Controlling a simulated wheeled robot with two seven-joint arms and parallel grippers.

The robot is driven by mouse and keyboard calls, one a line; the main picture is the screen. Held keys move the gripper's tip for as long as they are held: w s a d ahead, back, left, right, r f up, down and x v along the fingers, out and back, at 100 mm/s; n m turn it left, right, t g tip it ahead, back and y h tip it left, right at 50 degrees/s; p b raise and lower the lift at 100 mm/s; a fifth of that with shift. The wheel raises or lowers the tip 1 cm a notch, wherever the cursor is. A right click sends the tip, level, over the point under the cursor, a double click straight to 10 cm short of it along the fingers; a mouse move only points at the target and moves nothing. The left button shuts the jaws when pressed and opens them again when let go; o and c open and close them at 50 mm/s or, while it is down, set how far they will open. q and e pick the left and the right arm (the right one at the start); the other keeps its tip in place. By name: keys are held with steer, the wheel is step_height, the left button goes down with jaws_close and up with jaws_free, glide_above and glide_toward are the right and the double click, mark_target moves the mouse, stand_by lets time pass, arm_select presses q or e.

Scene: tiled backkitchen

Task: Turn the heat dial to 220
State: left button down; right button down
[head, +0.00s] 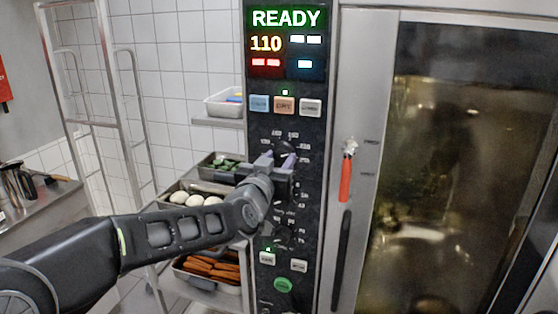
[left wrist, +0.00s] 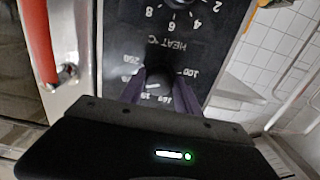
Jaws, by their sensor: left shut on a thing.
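The heat dial (left wrist: 158,78) is a dark round knob under the label HEAT °C in the left wrist view. Numbers such as 250 and 100 ring it; its pointer is too hidden to read. My left gripper (left wrist: 160,92) is shut on the dial, one purple-grey finger on each side. In the head view my left gripper (head: 277,160) is at the dark control panel (head: 257,185) and covers much of the dial. The display (head: 286,42) above reads READY and 110. My right gripper is not in view.
A second dial (head: 285,236) sits lower on the panel. The oven door with its dark glass (head: 440,170) is on the right, beside a red-gripped handle (head: 345,178).

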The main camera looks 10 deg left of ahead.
arm_select(q)
steer(key=shift+f, duration=0.15)
steer(key=c, duration=0.9)
jaws_free()
steer(key=shift+s, duration=0.1)
steer(key=shift+s, duration=0.35)
steer(key=s, duration=0.2)
steer(key=s+b, duration=0.1)
steer(key=s, duration=0.4)
steer(key=shift+a+b, duration=0.25)
steer(key=shift+b, duration=0.1)
